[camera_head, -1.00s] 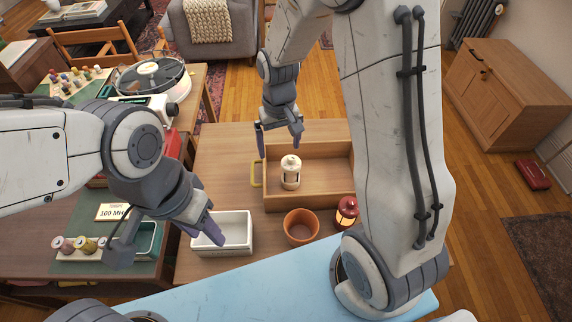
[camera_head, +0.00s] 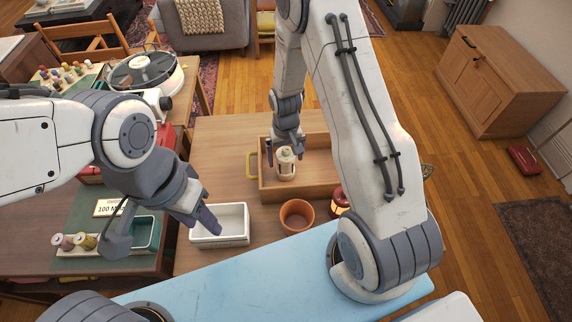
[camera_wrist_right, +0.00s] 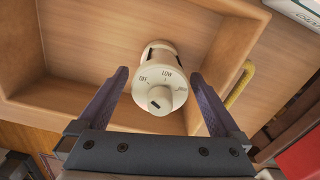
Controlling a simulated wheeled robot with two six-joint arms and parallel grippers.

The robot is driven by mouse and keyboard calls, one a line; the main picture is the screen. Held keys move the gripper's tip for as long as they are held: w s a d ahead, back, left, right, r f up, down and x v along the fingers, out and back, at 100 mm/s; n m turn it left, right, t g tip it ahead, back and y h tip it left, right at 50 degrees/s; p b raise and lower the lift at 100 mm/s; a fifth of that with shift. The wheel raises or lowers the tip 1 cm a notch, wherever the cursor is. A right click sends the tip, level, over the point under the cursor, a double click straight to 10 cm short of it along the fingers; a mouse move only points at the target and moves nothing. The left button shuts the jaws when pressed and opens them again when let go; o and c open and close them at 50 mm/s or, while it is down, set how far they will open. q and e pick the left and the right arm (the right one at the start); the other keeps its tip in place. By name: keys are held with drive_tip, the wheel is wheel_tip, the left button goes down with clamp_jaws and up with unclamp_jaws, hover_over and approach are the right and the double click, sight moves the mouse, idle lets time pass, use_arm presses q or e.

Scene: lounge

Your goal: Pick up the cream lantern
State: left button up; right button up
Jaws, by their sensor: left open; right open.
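The cream lantern (camera_head: 286,168) stands upright inside a wooden tray (camera_head: 330,185) on the table. In the right wrist view I look down on the lantern (camera_wrist_right: 160,80), whose top carries a dial marked OFF and LOW. My right gripper (camera_head: 287,153) is open, with its fingers above and around the lantern's top. In the right wrist view my right gripper's fingers (camera_wrist_right: 157,95) lie on either side of the lantern, with gaps visible. My left gripper (camera_head: 205,222) is open and empty by the white bin.
A white bin (camera_head: 222,239), a terracotta pot (camera_head: 297,229) and a red lantern (camera_head: 340,205) stand in front of the tray. A turntable (camera_head: 147,68) is at the back left.

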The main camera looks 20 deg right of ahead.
drive_tip(key=shift+f, duration=0.3)
clamp_jaws()
drive_tip(key=shift+r, duration=0.1)
